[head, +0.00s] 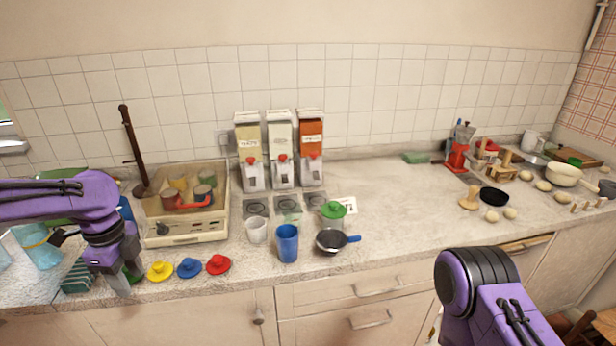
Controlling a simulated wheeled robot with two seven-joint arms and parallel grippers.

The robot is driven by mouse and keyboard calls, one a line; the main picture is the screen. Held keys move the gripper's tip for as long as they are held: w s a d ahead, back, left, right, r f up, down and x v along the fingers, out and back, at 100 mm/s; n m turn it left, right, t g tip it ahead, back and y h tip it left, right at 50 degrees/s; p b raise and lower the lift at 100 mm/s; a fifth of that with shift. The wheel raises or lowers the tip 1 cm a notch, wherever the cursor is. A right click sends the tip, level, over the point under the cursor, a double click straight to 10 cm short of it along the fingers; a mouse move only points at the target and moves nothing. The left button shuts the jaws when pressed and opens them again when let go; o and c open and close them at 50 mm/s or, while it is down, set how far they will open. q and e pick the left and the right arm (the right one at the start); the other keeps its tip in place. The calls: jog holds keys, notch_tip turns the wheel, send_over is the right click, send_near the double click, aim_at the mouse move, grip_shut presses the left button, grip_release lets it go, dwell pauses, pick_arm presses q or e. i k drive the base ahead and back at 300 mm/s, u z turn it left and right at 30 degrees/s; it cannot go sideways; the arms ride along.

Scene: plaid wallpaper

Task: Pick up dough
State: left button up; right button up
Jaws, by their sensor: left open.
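Several pale round lumps that look like dough lie on the counter at the right, some near a dark bowl, such as one dough ball (491,216) and another farther right (543,185). My left gripper (122,284) hangs at the counter's front left, open, far from the dough. Its fingers point down near a green item and a yellow lid, and I see nothing held in it. My right arm shows at the bottom right, below the counter front; its gripper is out of view.
A dark bowl (494,197) and a wooden stamp-like piece (469,199) stand beside the dough. A blue cup (287,243) and dark pan (331,241) stand mid-counter.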

aim_at(492, 218)
jog(key=z, duration=0.4)
jog(key=i, duration=0.85)
jog(key=z, duration=1.5)
jog(key=i, duration=0.7)
jog(key=z, duration=0.75)
